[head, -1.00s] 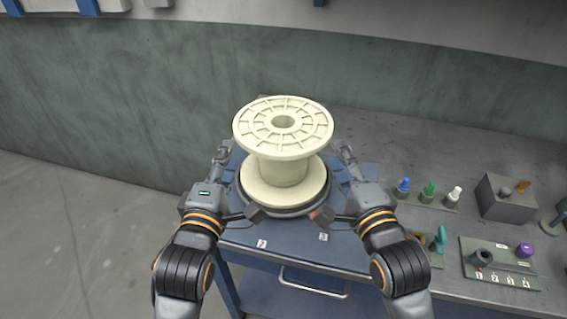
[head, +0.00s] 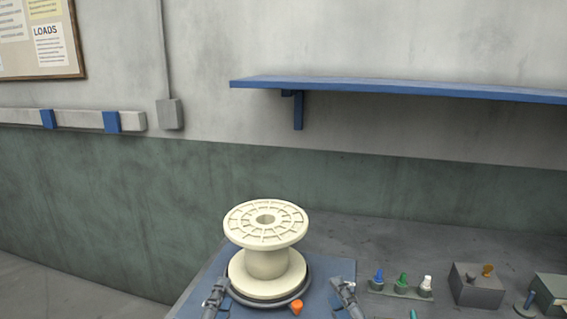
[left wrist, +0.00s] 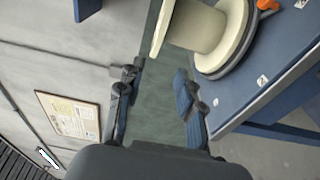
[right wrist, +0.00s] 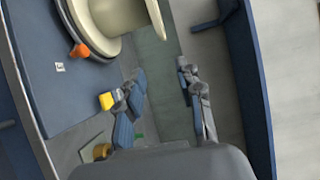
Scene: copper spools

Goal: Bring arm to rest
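A cream spool (head: 267,262) stands upright on a dark round base (head: 238,294) on the blue bench top. My left gripper (head: 217,291) shows at the lower edge of the head view, just left of the base. In the left wrist view it (left wrist: 158,80) has its fingers spread with nothing between them, beside the spool (left wrist: 196,24). My right gripper (head: 344,291) is just right of the base. In the right wrist view it (right wrist: 160,78) is also spread and empty, with the spool (right wrist: 118,14) beyond it. Most of both arms is out of the head view.
An orange knob (head: 297,307) sits at the front of the base. Blue, green and white pegs (head: 402,281) and a grey block (head: 476,286) stand to the right. A blue shelf (head: 400,89) hangs on the wall above. The grey bench top behind the pegs is clear.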

